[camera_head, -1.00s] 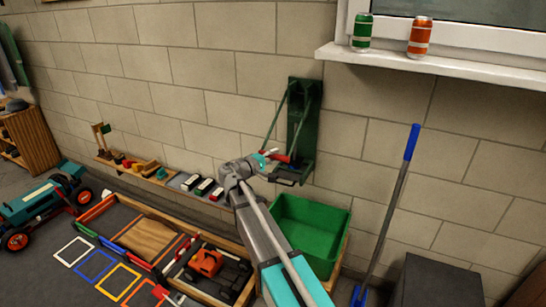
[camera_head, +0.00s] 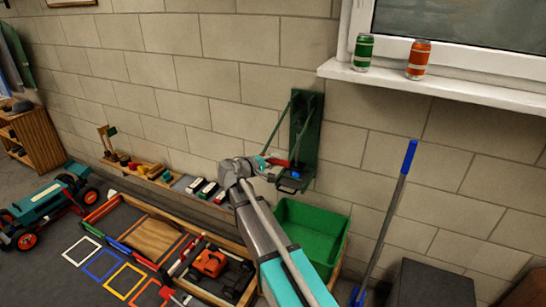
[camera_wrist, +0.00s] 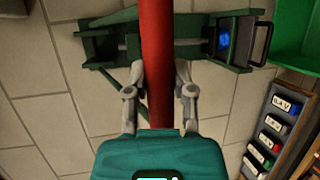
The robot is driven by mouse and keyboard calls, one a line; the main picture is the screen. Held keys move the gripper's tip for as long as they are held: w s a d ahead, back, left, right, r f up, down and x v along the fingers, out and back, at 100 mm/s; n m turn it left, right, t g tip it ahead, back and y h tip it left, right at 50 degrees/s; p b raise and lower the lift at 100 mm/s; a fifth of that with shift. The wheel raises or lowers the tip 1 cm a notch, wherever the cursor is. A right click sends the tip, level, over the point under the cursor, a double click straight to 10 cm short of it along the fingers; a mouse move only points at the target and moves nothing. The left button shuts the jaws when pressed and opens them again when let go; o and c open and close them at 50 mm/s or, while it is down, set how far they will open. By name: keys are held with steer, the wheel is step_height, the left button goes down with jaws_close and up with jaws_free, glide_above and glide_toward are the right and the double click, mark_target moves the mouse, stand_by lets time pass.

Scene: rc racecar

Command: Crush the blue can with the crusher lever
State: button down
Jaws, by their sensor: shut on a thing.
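The green can crusher (camera_head: 300,130) is fixed to the wall, with its red lever (camera_head: 277,161) at its lower part. In the wrist view, the red lever (camera_wrist: 156,60) runs between the two fingers. My gripper (camera_head: 262,167) is shut on this lever; its fingers also show in the wrist view (camera_wrist: 158,85). The blue can (camera_wrist: 224,37) shows only as a small blue patch inside the crusher, near the end with the dark loop. The crusher's frame hides the rest, so I cannot tell its full shape.
A green bin (camera_head: 310,232) stands below the crusher. A green can (camera_head: 363,52) and an orange can (camera_head: 418,59) stand on the window sill (camera_head: 450,88). A blue-handled tool (camera_head: 400,185) leans on the wall at right. A low shelf of small items (camera_head: 200,188) lies left.

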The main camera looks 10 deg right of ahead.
step_height(320, 180, up, 22)
steer(key=n+g+y+p, duration=0.2)
steer(key=g+y+p, duration=0.4)
steer(key=p, duration=2.5)
steer(key=w+d+r+p, duration=0.4)
steer(key=w+r+p, duration=0.2)
steer(key=r+p, duration=0.1)
steer(key=w+d+r+p, duration=0.4)
steer(key=w+r+p, duration=0.2)
steer(key=r+p, duration=0.2)
steer(key=shift+d, duration=0.3)
steer(key=c, duration=0.6)
jaws_free()
steer(key=shift+o, duration=0.8)
steer(key=shift+d, duration=0.1)
steer(key=shift+f, duration=0.1)
